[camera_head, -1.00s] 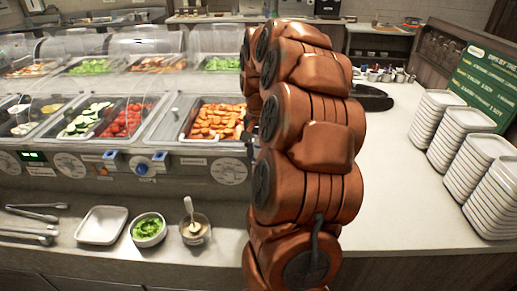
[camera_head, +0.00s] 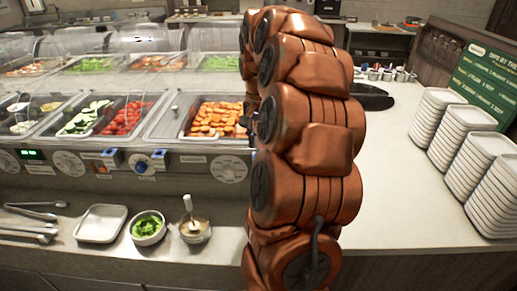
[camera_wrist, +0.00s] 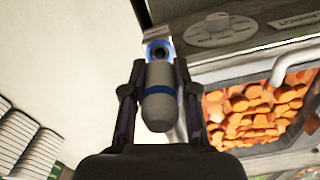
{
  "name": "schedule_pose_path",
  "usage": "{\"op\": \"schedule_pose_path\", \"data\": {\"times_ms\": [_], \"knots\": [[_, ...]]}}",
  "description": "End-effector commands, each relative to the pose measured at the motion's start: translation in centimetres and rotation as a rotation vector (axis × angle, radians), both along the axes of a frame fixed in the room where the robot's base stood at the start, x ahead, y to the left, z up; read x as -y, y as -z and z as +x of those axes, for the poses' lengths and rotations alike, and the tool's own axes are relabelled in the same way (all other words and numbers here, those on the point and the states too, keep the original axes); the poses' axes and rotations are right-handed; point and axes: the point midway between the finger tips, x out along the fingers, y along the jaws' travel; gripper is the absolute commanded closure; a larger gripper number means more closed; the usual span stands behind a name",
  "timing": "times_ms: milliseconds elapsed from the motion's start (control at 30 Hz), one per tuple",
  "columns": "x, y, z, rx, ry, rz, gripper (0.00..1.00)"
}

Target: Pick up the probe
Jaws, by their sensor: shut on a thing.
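The probe (camera_wrist: 158,108) is a grey rounded body with a blue band, seen in the wrist view. My gripper (camera_wrist: 158,80) is shut on it, with one dark finger on each side. Just beyond the probe is a small metal bracket with a blue ring and a dark hole (camera_wrist: 158,50), on the front of the counter unit. I cannot tell whether the probe touches the bracket. In the head view my arm hides the probe and most of the gripper.
A well of orange chunks (camera_head: 214,120) lies left of my arm, with a dial (camera_head: 228,169) below it. Stacked white plates (camera_head: 482,165) stand at the right. A white tray (camera_head: 101,224), a green-filled bowl (camera_head: 148,228) and a sauce cup (camera_head: 194,231) sit on the front ledge.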

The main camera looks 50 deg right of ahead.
Motion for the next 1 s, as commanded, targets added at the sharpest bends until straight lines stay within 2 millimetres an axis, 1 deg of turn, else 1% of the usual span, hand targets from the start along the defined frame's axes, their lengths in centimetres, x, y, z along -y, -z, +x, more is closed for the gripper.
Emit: {"op": "schedule_pose_path", "data": {"times_ms": [200, 433, 700, 1000], "knots": [[0.1, -3.1, 0.1, 0.004, 0.0, -0.005, 1.0], [0.1, -5.6, 0.1, 0.005, 0.001, -0.004, 1.0], [0.0, -6.8, 0.0, 0.001, -0.001, -0.001, 1.0], [0.0, -6.9, 0.0, 0.001, -0.001, -0.001, 1.0]]}}
